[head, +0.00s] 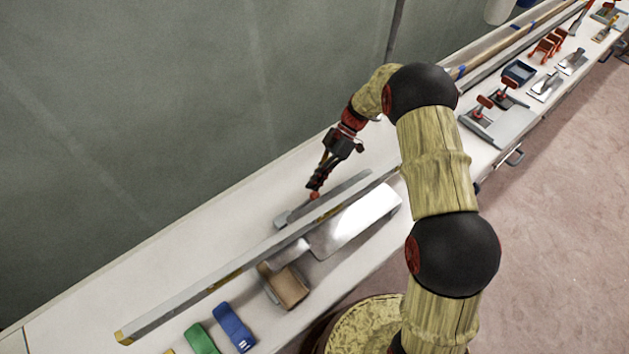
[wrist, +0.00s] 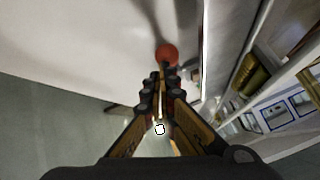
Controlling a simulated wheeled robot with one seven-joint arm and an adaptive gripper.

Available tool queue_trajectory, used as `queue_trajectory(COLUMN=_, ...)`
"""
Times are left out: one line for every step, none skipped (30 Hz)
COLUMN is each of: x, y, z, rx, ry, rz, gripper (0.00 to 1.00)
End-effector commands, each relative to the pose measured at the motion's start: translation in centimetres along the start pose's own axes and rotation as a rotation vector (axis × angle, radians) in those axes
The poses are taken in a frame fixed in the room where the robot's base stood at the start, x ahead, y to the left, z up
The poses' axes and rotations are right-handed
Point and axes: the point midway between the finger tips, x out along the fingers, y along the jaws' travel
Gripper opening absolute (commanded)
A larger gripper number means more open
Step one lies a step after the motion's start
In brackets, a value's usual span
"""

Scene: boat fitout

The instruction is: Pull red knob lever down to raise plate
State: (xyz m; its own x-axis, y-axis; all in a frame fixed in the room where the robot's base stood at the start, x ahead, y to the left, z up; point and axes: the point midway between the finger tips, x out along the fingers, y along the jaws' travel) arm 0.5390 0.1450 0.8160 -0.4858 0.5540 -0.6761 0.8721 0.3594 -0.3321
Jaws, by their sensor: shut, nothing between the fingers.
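The red knob (head: 315,195) is a small ball by a low grey metal part (head: 350,188) on the white bench, behind a long metal bar. It also shows in the wrist view (wrist: 166,53), just beyond my fingertips. My gripper (head: 315,186) points down at the knob, its fingers shut with nothing between them. The fingertips (wrist: 160,77) are at or very near the knob; I cannot tell whether they touch it. The lever's shaft is mostly hidden. A shiny flat metal plate (head: 362,218) lies in front of the bar; I cannot tell whether it is the task's plate.
The long metal bar (head: 200,285) lies diagonally along the bench (head: 150,255), close to the knob. A brown block (head: 287,287), a blue piece (head: 234,327) and a green piece (head: 201,340) lie at the front. A grey wall (head: 150,100) stands behind. Clear bench lies left of the knob.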

Motion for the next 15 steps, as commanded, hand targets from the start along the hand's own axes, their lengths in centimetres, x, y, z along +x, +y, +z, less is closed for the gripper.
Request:
queue_trajectory(x=0.1, y=-0.1, z=-0.2, rx=0.001, ry=0.0, rz=-0.002, gripper=0.0)
queue_trajectory(x=0.0, y=0.0, z=-0.4, rx=0.001, ry=0.0, rz=-0.002, gripper=0.0)
queue_trajectory(x=-0.2, y=0.0, z=-0.8, rx=0.0, ry=0.0, rz=-0.001, gripper=0.0)
queue_trajectory(x=-0.4, y=0.0, z=-1.2, rx=-0.001, ry=0.0, rz=-0.001, gripper=0.0)
queue_trajectory(x=-0.6, y=0.0, z=-1.6, rx=-0.002, ry=0.0, rz=0.0, gripper=0.0)
queue_trajectory(x=-0.9, y=0.1, z=-2.3, rx=-0.002, ry=0.0, rz=0.001, gripper=0.0)
queue_trajectory(x=-1.2, y=0.1, z=-2.9, rx=-0.002, ry=0.0, rz=0.002, gripper=0.0)
queue_trajectory(x=-1.5, y=0.1, z=-3.5, rx=-0.001, ry=0.0, rz=0.003, gripper=0.0)
queue_trajectory(x=-1.9, y=0.1, z=-4.4, rx=-0.002, ry=0.0, rz=0.004, gripper=0.0)
queue_trajectory(x=-2.6, y=0.2, z=-3.9, rx=0.001, ry=0.002, rz=0.005, gripper=0.0)
queue_trajectory(x=-3.3, y=0.4, z=-3.5, rx=0.003, ry=0.002, rz=0.005, gripper=0.0)
queue_trajectory(x=-4.2, y=0.5, z=-3.1, rx=0.003, ry=0.002, rz=0.005, gripper=0.0)
queue_trajectory(x=-4.8, y=0.5, z=-2.9, rx=0.003, ry=0.002, rz=0.005, gripper=0.0)
queue_trajectory(x=-5.4, y=0.7, z=-2.7, rx=0.003, ry=0.002, rz=0.005, gripper=0.0)
queue_trajectory(x=-6.2, y=0.8, z=-2.5, rx=0.002, ry=0.002, rz=0.005, gripper=0.0)
